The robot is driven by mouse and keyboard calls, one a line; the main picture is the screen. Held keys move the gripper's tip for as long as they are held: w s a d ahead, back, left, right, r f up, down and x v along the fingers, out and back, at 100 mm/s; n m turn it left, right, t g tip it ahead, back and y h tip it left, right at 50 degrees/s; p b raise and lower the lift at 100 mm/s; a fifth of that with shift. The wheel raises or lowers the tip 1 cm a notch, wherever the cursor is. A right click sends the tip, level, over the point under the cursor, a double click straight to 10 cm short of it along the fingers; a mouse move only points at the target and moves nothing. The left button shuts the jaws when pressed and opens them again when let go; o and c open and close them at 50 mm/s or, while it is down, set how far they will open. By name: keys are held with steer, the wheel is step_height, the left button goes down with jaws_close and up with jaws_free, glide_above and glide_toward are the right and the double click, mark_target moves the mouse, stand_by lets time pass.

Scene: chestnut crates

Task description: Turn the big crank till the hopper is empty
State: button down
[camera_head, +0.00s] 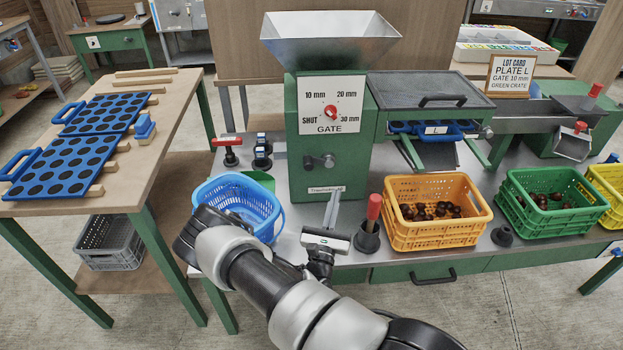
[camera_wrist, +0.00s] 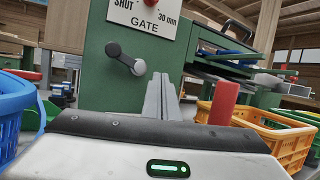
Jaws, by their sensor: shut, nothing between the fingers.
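The grey metal hopper (camera_head: 330,42) sits on top of the green machine; I see no chestnuts in the visible part of its inside. A small dark crank (camera_head: 320,161) is on the machine's front under the gate dial (camera_head: 331,112). The wrist view also shows the crank (camera_wrist: 125,58), with its arm slanting down to the right. My gripper (camera_head: 335,195) is shut and empty, in front of the machine and below the crank, apart from it. Its fingers (camera_wrist: 161,97) show to the right of the crank in the wrist view. I cannot tell the dial's exact setting.
A blue basket (camera_head: 237,203) stands left of my gripper. A red-handled tool (camera_head: 371,225) stands close on its right, then an orange crate (camera_head: 438,228) and a green crate (camera_head: 552,215), both with chestnuts. A lot card (camera_head: 511,74) reads plate L, gate 10 mm, green crate.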

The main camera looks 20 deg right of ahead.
mark_target(310, 170)
steer(key=a+f+n+t+y, duration=0.2)
steer(key=a+f+n+y, duration=0.3)
steer(key=f+n+y, duration=0.15)
steer(key=w+d+r+b, duration=0.1)
steer(key=w+r, duration=0.6)
steer(key=w, duration=0.2)
steer(key=shift+w+y+b, duration=0.15)
steer(key=shift+y+b, duration=0.2)
steer(key=shift+y, duration=0.1)
steer(key=shift+d+r+m, duration=0.1)
steer(key=shift+m, duration=0.25)
step_height(310, 170, up, 3)
steer(key=m+h+p, duration=0.1)
steer(key=m+p, duration=0.3)
steer(key=p, duration=0.1)
steer(key=shift+f, duration=0.2)
steer(key=shift+m+h+p, duration=0.7)
steer(key=shift+m+p, duration=0.05)
steer(key=shift+m, duration=0.45)
